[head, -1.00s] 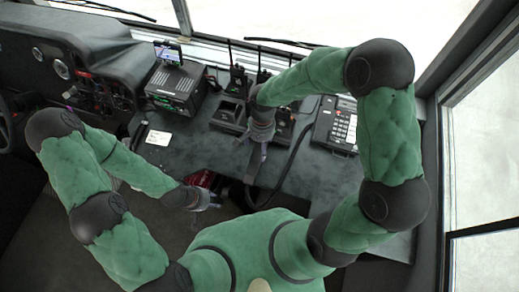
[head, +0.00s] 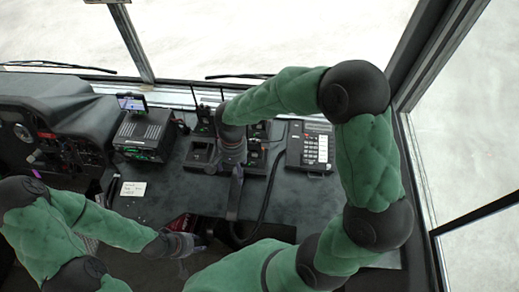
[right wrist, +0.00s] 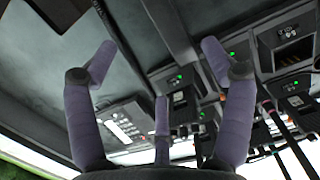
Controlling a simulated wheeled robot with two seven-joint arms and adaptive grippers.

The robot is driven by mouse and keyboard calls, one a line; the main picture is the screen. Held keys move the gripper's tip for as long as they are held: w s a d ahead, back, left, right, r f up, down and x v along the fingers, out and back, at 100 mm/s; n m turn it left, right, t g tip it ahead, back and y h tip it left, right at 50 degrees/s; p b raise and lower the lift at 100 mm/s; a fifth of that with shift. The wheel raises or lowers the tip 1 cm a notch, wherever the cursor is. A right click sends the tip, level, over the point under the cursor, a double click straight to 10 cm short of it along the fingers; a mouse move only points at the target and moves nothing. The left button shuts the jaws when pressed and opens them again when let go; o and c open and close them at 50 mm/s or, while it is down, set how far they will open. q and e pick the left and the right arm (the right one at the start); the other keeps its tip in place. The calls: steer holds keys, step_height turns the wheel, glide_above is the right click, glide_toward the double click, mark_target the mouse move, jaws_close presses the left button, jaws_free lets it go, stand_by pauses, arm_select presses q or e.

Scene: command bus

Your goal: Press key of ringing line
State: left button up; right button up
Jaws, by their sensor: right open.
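The desk phone (head: 310,148) is black, with rows of pale keys, and sits at the right of the dark console. In the right wrist view the phone (right wrist: 122,124) shows behind the fingers, small and at a slant; I cannot make out which line key is lit. My right gripper (head: 236,195) points down over the console, left of the phone and apart from it. Its purple fingers (right wrist: 160,78) are spread and empty. My left gripper (head: 195,244) is low, in front of the console; its fingers are too small to read.
Handheld radios in chargers (head: 201,152) stand left of the phone, with green lights in the right wrist view (right wrist: 180,98). A radio unit (head: 143,137) carries a small screen (head: 131,102). A white card (head: 133,188) lies on the console. Bare console lies in front of the phone.

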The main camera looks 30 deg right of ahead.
stand_by(0.6)
steer(key=shift+o, duration=1.8)
steer(key=shift+w+d+r, duration=0.15)
steer(key=w+d+r+n+t+p, duration=0.1)
steer(key=w+d+r+n+p, duration=0.1)
steer(key=w+d+n+p, duration=0.3)
steer(key=d+r+n+p, duration=0.1)
steer(key=d+r+p, duration=0.15)
steer(key=d, duration=0.45)
steer(key=w+d+r+n+t+p, duration=0.1)
steer(key=w+d+r+n+p, duration=0.1)
steer(key=w+d+n+p, duration=0.3)
steer(key=s+d+r+n+h+p, duration=0.15)
steer(key=d+n+p, duration=0.25)
steer(key=d, duration=0.8)
steer(key=s+d+r+n+p, duration=0.25)
steer(key=d+p, duration=0.25)
steer(key=d, duration=0.6)
step_height(320, 180, down, 9)
steer(key=w+d+b, duration=0.1)
steer(key=b, duration=0.4)
steer(key=shift+f+t, duration=0.15)
steer(key=shift+t, duration=0.25)
steer(key=shift+n, duration=0.25)
